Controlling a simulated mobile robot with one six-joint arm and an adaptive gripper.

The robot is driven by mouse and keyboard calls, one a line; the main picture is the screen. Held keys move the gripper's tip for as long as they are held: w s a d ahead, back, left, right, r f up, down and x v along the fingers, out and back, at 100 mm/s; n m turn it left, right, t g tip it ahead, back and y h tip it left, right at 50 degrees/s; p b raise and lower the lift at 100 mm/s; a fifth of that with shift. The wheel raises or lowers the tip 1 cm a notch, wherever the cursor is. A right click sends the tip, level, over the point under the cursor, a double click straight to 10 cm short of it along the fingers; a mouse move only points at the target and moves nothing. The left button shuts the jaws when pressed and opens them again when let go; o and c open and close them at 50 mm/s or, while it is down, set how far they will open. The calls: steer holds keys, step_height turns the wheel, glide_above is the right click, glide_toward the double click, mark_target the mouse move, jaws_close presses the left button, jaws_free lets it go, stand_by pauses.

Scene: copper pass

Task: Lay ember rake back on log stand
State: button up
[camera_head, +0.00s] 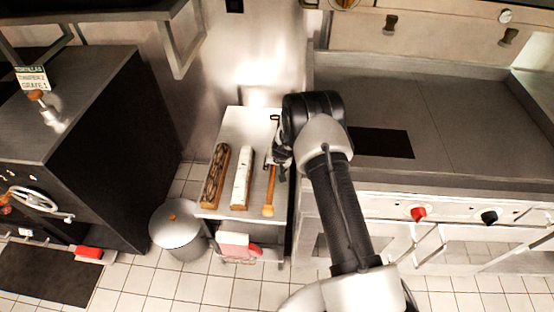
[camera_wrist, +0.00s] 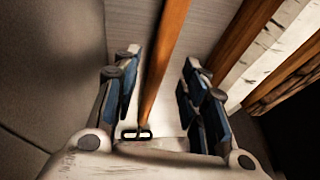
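The ember rake (camera_head: 270,195) has an orange-brown wooden handle and lies lengthwise along the right side of the pale log stand (camera_head: 258,128), its handle end near the front edge. My gripper (camera_head: 272,160) is over the rake's middle and covers part of it. In the wrist view, my gripper (camera_wrist: 158,105) is open. The rake's handle (camera_wrist: 165,65) runs between the fingers, with a visible gap on both sides. A small dark loop (camera_wrist: 136,135) shows at the lower end. I cannot tell how far the fingertips are above the stand.
A white-barked log (camera_head: 242,178) and a dark log (camera_head: 215,177) lie left of the rake. A lidded metal pot (camera_head: 178,225) stands on the floor at left. A griddle counter (camera_head: 450,110) borders the stand on the right, and a black oven (camera_head: 90,130) stands far left.

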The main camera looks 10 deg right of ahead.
steer(key=s+a+r+n, duration=0.1)
steer(key=s+r, duration=0.4)
steer(key=r, duration=0.7)
steer(key=s+a+r+n+y, duration=0.1)
steer(key=s+r, duration=0.3)
steer(key=r, duration=0.7)
steer(key=s+a+r+n, duration=0.15)
steer(key=s+r, duration=0.35)
steer(key=r, duration=0.7)
steer(key=s+d+r+h, duration=0.1)
steer(key=s+r, duration=0.3)
steer(key=s, duration=1)
steer(key=s+d+r, duration=0.2)
steer(key=s+r, duration=0.3)
steer(key=s, duration=0.9)
steer(key=shift+s+r+h+p, duration=0.15)
steer(key=shift+s+h+p, duration=0.05)
steer(key=shift+h+p, duration=0.2)
steer(key=shift+n, duration=0.25)
